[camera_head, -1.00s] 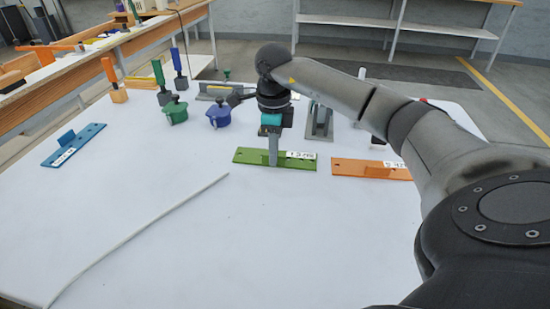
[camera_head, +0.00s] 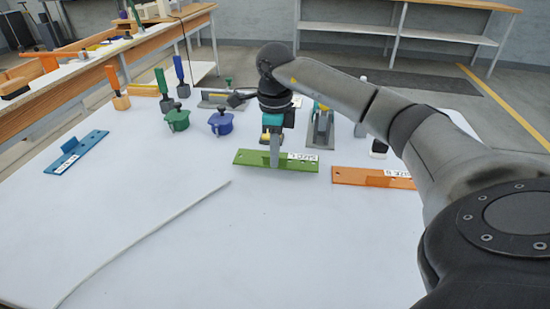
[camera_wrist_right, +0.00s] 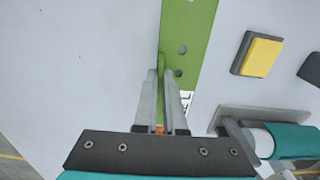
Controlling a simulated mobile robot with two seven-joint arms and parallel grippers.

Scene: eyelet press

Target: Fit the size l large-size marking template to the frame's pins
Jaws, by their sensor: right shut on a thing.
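A green marking template (camera_head: 245,157), a flat strip with a white label, is held by its upright tab in my right gripper (camera_head: 274,163). It appears slightly clear of the white table. In the right wrist view, the green strip (camera_wrist_right: 190,30) shows holes along it, and my right gripper's fingers (camera_wrist_right: 168,80) are closed on its tab. An orange template (camera_head: 360,176) lies to its right, and a blue template (camera_head: 85,148) with a tab lies at far left. I cannot make out the frame's pins. My left gripper is out of view.
Behind the green template stand a grey press-like fixture (camera_head: 321,130), a blue pot (camera_head: 221,123) and a green pot (camera_head: 177,119). Upright-handled tools (camera_head: 182,85) stand farther back. A white cord (camera_head: 150,238) crosses the otherwise clear front of the table (camera_head: 300,250).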

